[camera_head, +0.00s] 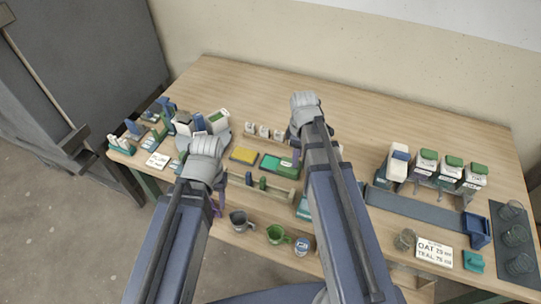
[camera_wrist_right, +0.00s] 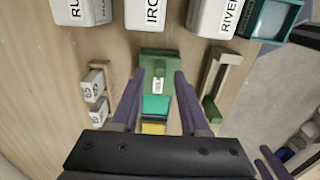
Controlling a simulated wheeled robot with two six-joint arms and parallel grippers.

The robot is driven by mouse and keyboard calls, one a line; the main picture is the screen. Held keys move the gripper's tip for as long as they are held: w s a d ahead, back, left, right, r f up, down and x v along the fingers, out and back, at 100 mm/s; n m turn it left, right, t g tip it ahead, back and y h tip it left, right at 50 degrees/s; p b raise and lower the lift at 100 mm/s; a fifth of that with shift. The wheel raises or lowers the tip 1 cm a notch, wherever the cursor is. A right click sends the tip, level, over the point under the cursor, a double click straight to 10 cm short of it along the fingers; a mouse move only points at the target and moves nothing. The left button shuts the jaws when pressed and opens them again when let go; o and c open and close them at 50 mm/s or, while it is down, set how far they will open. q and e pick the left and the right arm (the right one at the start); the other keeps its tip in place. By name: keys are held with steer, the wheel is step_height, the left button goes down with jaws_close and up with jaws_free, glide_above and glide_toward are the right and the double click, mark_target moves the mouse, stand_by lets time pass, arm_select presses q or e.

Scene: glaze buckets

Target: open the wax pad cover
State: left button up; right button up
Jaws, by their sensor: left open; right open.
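A green lidded piece with a small white label (camera_wrist_right: 157,70), which looks like the wax pad cover, lies between and just beyond my right fingertips in the right wrist view. It also shows in the head view as a green block (camera_head: 287,167). A flat teal pad (camera_wrist_right: 155,107) and a yellow pad (camera_wrist_right: 152,128) lie in line with it. My right gripper (camera_wrist_right: 161,76) is open and empty, pointing down over the green piece; I cannot tell if it touches. My left gripper (camera_head: 218,204) is open near the front edge, its fingers partly hidden by its wrist.
White labelled containers (camera_wrist_right: 152,15) stand close to the green piece. A wooden rack (camera_head: 262,188) lies in front, with a grey cup (camera_head: 240,222) and a green cup (camera_head: 277,235) near the edge. The back of the table (camera_head: 400,110) is clear.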

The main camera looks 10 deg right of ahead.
step_height(320, 180, up, 5)
steer(key=p, duration=0.4)
steer(key=shift+f, duration=0.15)
steer(key=s+a+m, duration=0.3)
steer(key=s+a, duration=0.2)
steer(key=a, duration=0.3)
steer(key=s+a+m+h, duration=0.1)
steer(key=s+a+m, duration=0.3)
steer(key=a, duration=0.4)
steer(key=shift+s, duration=0.75)
